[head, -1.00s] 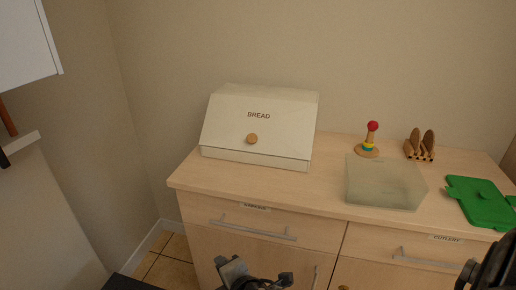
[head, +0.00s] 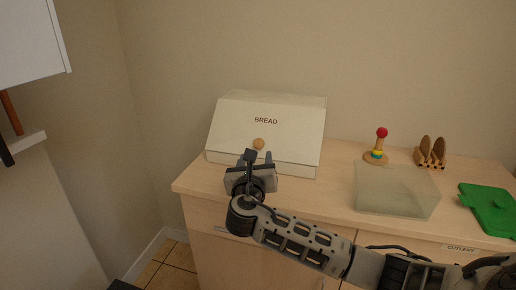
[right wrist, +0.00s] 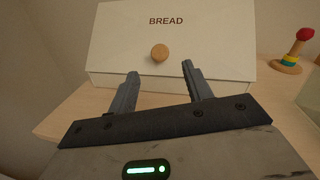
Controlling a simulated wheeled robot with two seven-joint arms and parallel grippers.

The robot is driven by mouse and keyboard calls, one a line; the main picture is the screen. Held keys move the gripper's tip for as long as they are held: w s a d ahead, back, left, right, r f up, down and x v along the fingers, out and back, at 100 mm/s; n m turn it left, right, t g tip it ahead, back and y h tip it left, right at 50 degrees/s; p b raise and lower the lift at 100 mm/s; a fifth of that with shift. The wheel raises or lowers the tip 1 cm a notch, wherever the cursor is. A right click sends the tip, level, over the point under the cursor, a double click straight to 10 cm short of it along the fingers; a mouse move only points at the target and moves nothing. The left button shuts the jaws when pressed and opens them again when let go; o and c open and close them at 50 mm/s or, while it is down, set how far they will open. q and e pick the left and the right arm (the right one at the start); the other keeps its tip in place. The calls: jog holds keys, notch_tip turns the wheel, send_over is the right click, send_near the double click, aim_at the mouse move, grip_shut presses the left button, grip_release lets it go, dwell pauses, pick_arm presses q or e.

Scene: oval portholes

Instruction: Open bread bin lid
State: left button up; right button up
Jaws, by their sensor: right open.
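The white bread bin (head: 230,135) stands at the left of the wooden counter, its sloped lid (head: 290,125) down and marked BREAD. A round wooden knob (head: 258,144) sits low on the lid. My right gripper (head: 259,157) is open and empty just in front of the bin, below the knob in the picture. In the right wrist view, the knob (right wrist: 160,53) shows beyond and between the two spread fingers (right wrist: 160,70), apart from them. My left gripper is out of view.
A translucent box (head: 395,192), a toy ring stacker (head: 377,150), a wooden rack (head: 430,152) and a green board (head: 490,205) stand on the counter (head: 335,190) to the right. Drawers are below. The wall is close behind the bin.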

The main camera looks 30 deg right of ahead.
aim_at(259, 143)
jog(key=x, duration=0.7)
jog(key=shift+w+d+b, duration=0.15)
jog(key=shift+w+b, duration=0.1)
jog(key=shift+b, duration=0.05)
grip_shut()
